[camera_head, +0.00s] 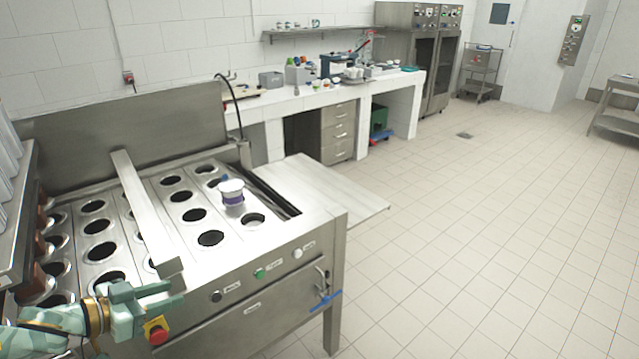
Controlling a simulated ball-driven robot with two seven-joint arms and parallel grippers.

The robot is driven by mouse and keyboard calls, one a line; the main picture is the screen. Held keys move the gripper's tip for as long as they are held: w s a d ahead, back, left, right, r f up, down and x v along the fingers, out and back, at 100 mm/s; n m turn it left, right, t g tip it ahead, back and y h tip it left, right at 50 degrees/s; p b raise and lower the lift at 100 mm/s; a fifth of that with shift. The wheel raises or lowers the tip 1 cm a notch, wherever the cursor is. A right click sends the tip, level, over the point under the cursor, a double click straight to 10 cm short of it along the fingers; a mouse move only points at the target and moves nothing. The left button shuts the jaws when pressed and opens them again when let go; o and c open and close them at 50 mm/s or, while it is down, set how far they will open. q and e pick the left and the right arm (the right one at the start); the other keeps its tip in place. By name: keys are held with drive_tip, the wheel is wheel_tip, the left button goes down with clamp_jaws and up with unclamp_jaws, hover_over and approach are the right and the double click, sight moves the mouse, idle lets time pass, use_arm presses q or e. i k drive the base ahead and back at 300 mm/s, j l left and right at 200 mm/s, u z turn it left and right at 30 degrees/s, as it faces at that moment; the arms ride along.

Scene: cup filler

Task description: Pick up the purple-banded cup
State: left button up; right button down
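The purple-banded cup (232,193) is a small white cup with a purple band round its side. It stands upright on the steel top of the filling machine (165,237), among the round holes at the right rear. I cannot tell whether its base sits in a hole. My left gripper (172,294) is at the machine's front left edge, nearer to me than the cup and well apart from it. Its fingers look apart, with nothing between them. My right gripper is out of the picture.
A raised steel bar (145,210) crosses the machine top between my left gripper and the cup. A red button (157,331) is on the front panel just below the gripper. A steel side shelf (335,190) juts out at the right. The tiled floor (480,230) beyond is clear.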

sight(234, 198)
drive_tip(key=i+l+z, duration=0.3)
drive_tip(key=i, duration=0.15)
drive_tip(key=i+l+z, duration=0.1)
drive_tip(key=i+z, duration=0.2)
drive_tip(key=i+j+u, duration=0.35)
drive_tip(key=i+u, duration=0.65)
drive_tip(key=i, duration=0.15)
